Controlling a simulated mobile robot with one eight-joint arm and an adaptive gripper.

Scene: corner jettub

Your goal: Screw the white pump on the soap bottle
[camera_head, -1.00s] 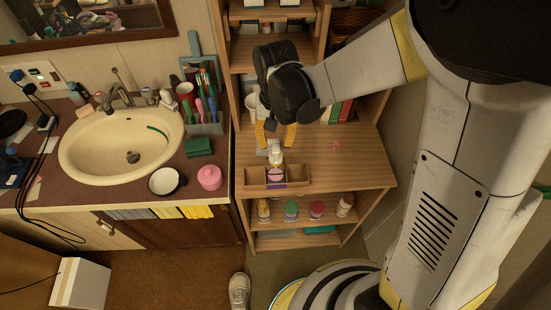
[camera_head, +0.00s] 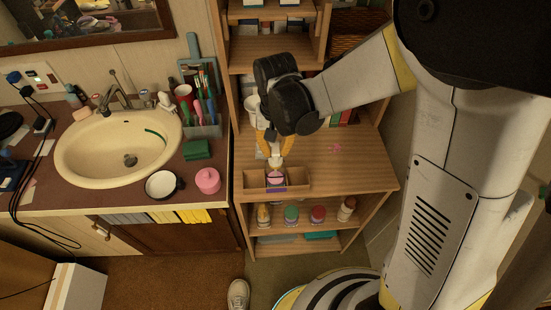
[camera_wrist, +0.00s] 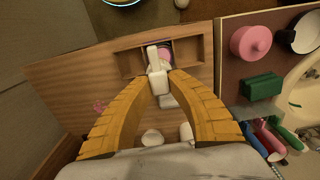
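The white pump (camera_head: 276,160) is between the yellow fingertips of my gripper (camera_head: 274,151). In the wrist view the fingertips (camera_wrist: 159,76) meet both sides of the white pump (camera_wrist: 155,83), its nozzle pointing away from the gripper. The soap bottle (camera_head: 275,178) shows pink in the middle compartment of a wooden divided tray (camera_head: 298,178). In the wrist view a bit of the pink bottle (camera_wrist: 166,55) shows beside the nozzle. The pump is over the bottle; whether its collar sits on the neck is hidden.
White containers (camera_wrist: 152,137) stand behind, near the fingers. A sink counter with a pink jar (camera_head: 208,180) and green block (camera_head: 197,149) lies left.

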